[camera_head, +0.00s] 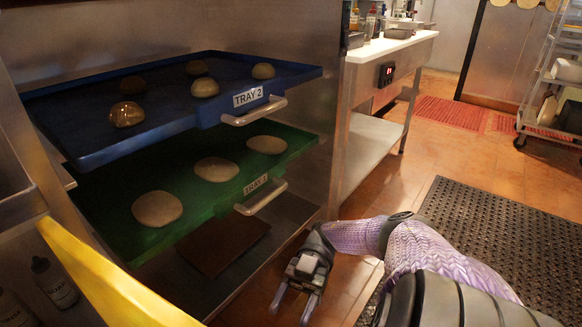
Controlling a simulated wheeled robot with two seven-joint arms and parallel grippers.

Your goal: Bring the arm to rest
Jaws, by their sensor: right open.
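My right gripper (296,299) is low at the bottom centre, in front of the cabinet and below the trays. Its two fingers are apart and nothing is between them. My right arm comes in from the lower right in a purple patterned sleeve. My left gripper is not in view.
A blue tray labelled TRAY 2 (85,128) holds several buns. A green tray labelled TRAY 1 (112,190) below holds flat dough rounds. Both stick out of the metal cabinet. A yellow panel (110,280) crosses the lower left. A black mat (500,240) lies right; a counter (390,45) stands behind.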

